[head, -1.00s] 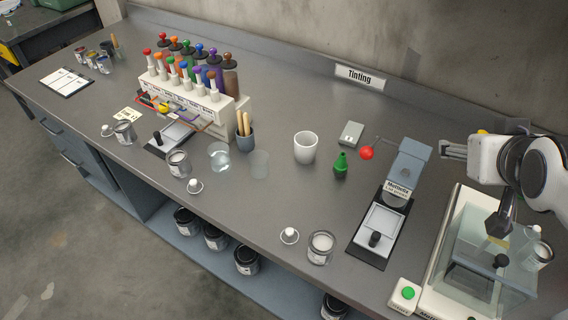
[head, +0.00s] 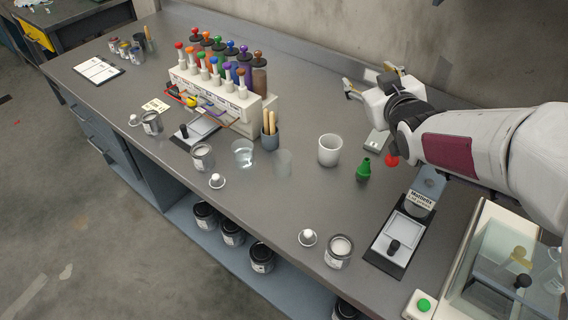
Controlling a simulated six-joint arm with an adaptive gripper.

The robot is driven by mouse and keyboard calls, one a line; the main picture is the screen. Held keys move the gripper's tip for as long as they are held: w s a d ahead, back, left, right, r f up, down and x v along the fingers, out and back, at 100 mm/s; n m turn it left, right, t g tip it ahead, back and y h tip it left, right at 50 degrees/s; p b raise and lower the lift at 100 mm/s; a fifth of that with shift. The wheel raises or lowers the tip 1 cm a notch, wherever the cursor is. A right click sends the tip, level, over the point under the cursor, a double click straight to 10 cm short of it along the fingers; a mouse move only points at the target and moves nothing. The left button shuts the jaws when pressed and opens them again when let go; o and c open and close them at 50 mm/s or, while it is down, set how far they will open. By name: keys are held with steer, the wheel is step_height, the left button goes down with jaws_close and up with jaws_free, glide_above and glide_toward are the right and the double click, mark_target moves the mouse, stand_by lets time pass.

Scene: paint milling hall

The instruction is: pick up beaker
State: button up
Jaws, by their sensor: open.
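An opaque white cup (head: 330,150) stands upright further right. My gripper (head: 367,79) is open and empty, its two fingers spread toward the back wall. It is above the rear of the bench, behind and right of the white cup, apart from all three vessels.
A tinting rack (head: 222,95) with coloured-top bottles and a grey pot (head: 270,136) of wooden sticks stand left. A green bottle (head: 363,170), a red ball (head: 392,160), an open tin (head: 338,252) and a glass-sided balance (head: 497,265) stand right. Bare bench lies before the vessels.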

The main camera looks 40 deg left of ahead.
steer(key=s+a+f+n+y, duration=0.1)
steer(key=a+f+y, duration=0.1)
steer(key=a, duration=0.4)
steer(key=n+g, duration=0.2)
steer(key=g, duration=0.3)
glide_above(287, 164)
steer(key=w+d, duration=0.4)
steer(key=w, duration=0.1)
step_height(287, 164, down, 14)
steer(key=s+f+g, duration=0.1)
steer(key=s+f, duration=0.1)
steer(key=s+f+g, duration=0.1)
steer(key=s+f, duration=0.1)
steer(key=f, duration=0.1)
steer(key=s+f+g, duration=0.1)
steer(key=s+f, duration=0.1)
steer(key=f, duration=0.1)
steer(key=shift+d+f+y, duration=0.1)
steer(key=shift+y, duration=0.3)
steer(key=shift+x, duration=1.3)
steer(key=shift+w, duration=0.1)
